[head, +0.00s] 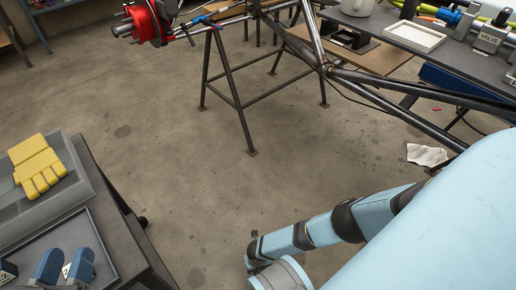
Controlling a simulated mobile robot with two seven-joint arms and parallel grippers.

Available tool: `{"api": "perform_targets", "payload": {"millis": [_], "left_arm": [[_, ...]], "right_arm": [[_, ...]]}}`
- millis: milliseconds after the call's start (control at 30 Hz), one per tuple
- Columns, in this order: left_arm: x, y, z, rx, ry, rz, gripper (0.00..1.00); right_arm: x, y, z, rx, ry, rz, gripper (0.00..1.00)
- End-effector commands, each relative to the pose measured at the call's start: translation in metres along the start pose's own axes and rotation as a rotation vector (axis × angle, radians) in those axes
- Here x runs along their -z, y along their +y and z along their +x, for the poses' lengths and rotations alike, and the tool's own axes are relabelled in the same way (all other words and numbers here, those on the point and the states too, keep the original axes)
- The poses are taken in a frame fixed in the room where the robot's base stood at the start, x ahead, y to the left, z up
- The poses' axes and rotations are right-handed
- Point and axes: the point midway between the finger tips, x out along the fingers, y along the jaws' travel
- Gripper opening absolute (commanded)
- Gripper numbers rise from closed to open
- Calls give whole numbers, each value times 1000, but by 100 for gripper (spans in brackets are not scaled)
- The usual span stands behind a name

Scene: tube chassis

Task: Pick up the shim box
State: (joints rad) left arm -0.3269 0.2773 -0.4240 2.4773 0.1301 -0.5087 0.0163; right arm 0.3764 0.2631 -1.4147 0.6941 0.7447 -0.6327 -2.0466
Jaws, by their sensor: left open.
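I cannot make out a shim box for certain. Two blue pieces (48,266) with small pale labels stand in a dark tray (103,250) on the cart at the lower left; I cannot tell what they are. My light-blue arm reaches from the right to the lower middle, over the floor. My right gripper is not in view.
Yellow gloves (37,167) lie in a grey bin (78,155) on the cart (125,240). A tube chassis (320,60) rests on metal stands (230,95). A workbench (440,50) at the upper right holds a white tray (414,36). Open concrete floor (180,150) lies between.

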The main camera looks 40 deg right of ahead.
Motion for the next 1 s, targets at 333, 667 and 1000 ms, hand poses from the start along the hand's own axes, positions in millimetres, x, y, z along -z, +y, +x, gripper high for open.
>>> {"api": "perform_targets", "payload": {"millis": [333, 667, 1000], "left_arm": [[3, -15, 7, 11, 110, 195, 43], [6, -16, 7, 10, 116, 208, 43], [5, -16, 7, 10, 114, 207, 43]], "right_arm": [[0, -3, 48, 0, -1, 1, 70], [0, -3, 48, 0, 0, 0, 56], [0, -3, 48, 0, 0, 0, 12]]}}
